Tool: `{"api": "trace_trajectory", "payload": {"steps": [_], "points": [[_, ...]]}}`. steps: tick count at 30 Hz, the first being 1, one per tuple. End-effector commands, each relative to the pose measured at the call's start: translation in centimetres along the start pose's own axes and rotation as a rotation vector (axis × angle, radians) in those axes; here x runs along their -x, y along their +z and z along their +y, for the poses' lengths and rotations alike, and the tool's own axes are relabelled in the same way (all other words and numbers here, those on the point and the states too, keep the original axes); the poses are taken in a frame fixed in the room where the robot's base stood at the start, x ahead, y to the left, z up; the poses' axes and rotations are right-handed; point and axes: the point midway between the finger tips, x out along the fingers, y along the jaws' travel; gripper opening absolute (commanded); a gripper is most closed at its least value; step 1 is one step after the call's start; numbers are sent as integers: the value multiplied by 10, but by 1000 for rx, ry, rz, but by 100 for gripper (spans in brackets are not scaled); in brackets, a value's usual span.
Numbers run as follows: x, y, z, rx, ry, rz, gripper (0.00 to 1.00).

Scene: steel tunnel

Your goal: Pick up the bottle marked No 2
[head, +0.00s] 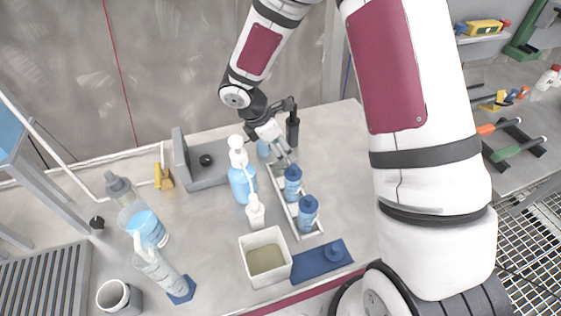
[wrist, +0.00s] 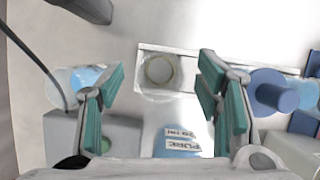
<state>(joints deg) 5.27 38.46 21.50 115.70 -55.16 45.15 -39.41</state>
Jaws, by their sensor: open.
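A narrow white rack (head: 291,213) on the bench holds two blue-capped bottles, one in the middle (head: 293,183) and one at the near end (head: 308,213). A clear, round-mouthed vessel (wrist: 160,72) stands at the rack's far end in the wrist view. My gripper (head: 283,158) is open and points down over this end; in the wrist view its green-padded fingers (wrist: 163,88) lie either side of the clear vessel. A blue-capped bottle (wrist: 270,92) is just right of the right finger. I cannot read a No 2 mark on any bottle.
A pump bottle of blue liquid (head: 241,180) and a small white bottle (head: 255,211) stand left of the rack. A square white tub (head: 281,269) and a blue tray (head: 310,270) are in front. A grey block (head: 205,178) is behind left. Bench right of the rack is clear.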

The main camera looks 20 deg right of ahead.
Motion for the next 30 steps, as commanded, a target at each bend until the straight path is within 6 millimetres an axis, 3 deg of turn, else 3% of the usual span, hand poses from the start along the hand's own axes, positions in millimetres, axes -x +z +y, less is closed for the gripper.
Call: {"api": "trace_trajectory", "payload": {"steps": [9, 17, 18, 25, 30], "points": [[-41, 0, -1, 1, -2, -1, 59], [-45, 0, 0, 0, 0, -1, 59], [-45, 0, 0, 0, 0, -1, 56], [-45, 0, 0, 0, 0, 0, 5], [-45, 0, 0, 0, 0, -1, 5]]}}
